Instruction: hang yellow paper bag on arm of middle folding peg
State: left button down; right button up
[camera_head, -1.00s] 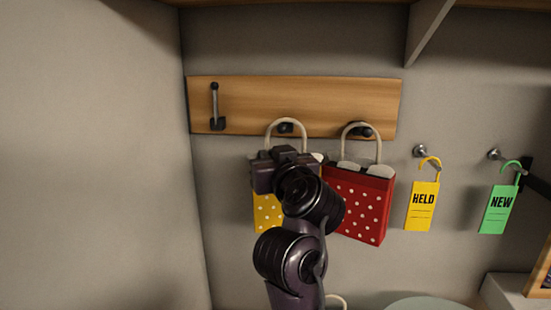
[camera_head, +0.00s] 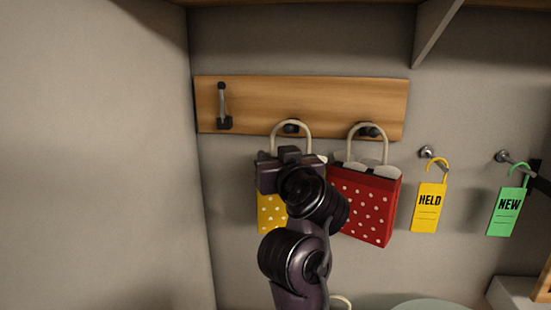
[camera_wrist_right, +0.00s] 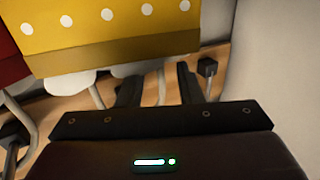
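The yellow paper bag with white dots (camera_head: 269,213) is against the wall below the wooden board (camera_head: 265,100), partly hidden by my right arm. Its pale handle loop rises around the dark end of the middle folding peg (camera_head: 291,128); whether the peg bears its weight is unclear. My right gripper (camera_head: 287,157) is in front of the bag's top. In the right wrist view, the fingers (camera_wrist_right: 157,77) are apart, with one strand of the handle between them. The yellow bag (camera_wrist_right: 120,25) fills the top there. My left gripper is not in view.
A red dotted bag (camera_head: 362,205) hangs from the right peg (camera_head: 369,132), close beside the yellow one. The left peg (camera_head: 223,107) is empty. A yellow HELD tag (camera_head: 428,208) and green NEW tag (camera_head: 506,213) hang farther right. A side wall (camera_head: 100,150) stands at left.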

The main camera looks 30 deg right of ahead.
jog(key=s+a+p, duration=0.1)
jog(key=s+p, duration=0.2)
jog(key=s, duration=0.4)
jog(key=shift+s+a, duration=0.25)
jog(key=shift+s, duration=0.05)
jog(key=shift+f, duration=0.1)
